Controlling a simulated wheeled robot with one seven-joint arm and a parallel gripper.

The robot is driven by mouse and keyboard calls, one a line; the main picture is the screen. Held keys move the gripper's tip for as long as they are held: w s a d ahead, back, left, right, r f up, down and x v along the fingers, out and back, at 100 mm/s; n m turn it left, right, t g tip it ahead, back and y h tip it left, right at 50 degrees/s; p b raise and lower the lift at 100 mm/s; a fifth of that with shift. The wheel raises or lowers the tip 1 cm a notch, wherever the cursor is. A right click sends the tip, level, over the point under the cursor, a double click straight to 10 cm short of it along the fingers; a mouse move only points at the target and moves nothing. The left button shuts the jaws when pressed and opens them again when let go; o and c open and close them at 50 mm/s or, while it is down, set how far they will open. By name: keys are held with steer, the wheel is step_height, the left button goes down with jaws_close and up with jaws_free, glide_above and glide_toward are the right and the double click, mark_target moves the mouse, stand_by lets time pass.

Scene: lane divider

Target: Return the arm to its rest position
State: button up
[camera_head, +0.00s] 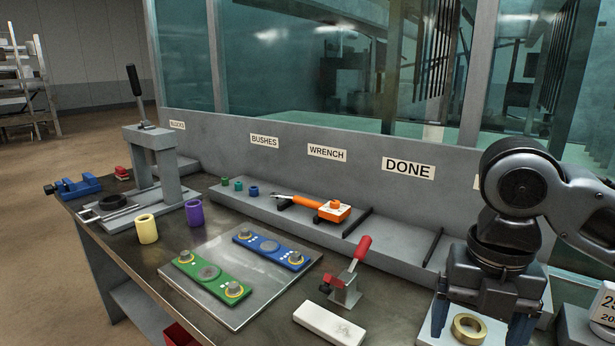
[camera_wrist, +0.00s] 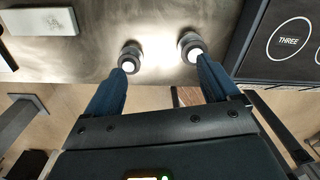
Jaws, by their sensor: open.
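My gripper (camera_head: 481,328) hangs at the right of the head view, with its two blue fingers apart. In the wrist view the fingers (camera_wrist: 160,54) stand apart over bare, shiny metal bench top, with nothing between their tips. A brass ring (camera_head: 468,329) on a pale plate (camera_head: 428,337) shows between the fingers in the head view. It does not show between them in the wrist view, so the gripper appears empty. My arm is bent, with its links running off the right edge of the head view.
A white block (camera_head: 330,323) and a red-handled clamp (camera_head: 347,285) stand left of my gripper. A metal plate (camera_head: 218,320) carries green and blue pieces. A grey rack with DONE (camera_head: 408,168) and other labels runs behind.

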steer(key=a+r+m+t+y, duration=0.2)
steer(key=a+m+t+y, duration=0.4)
steer(key=a, duration=0.7)
steer(key=a+r+m+t+y, duration=0.25)
steer(key=a+m+y, duration=0.5)
steer(key=a, duration=0.45)
steer(key=s+d+f+m+t+h, duration=0.7)
steer(key=s+d+f+m+h, duration=0.5)
steer(key=s+f+m, duration=0.5)
steer(key=s+d+r, duration=0.2)
steer(key=s+d, duration=0.4)
steer(key=s, duration=0.3)
steer(key=s+d+r+m+h, duration=0.1)
steer(key=s+d+r, duration=0.1)
steer(key=s+d, duration=0.4)
steer(key=s, duration=0.2)
steer(key=shift+s+d+g, duration=0.2)
steer(key=shift+s+g, duration=0.15)
steer(key=shift+s, duration=0.05)
steer(key=shift+f, duration=0.1)
stand_by(1.6)
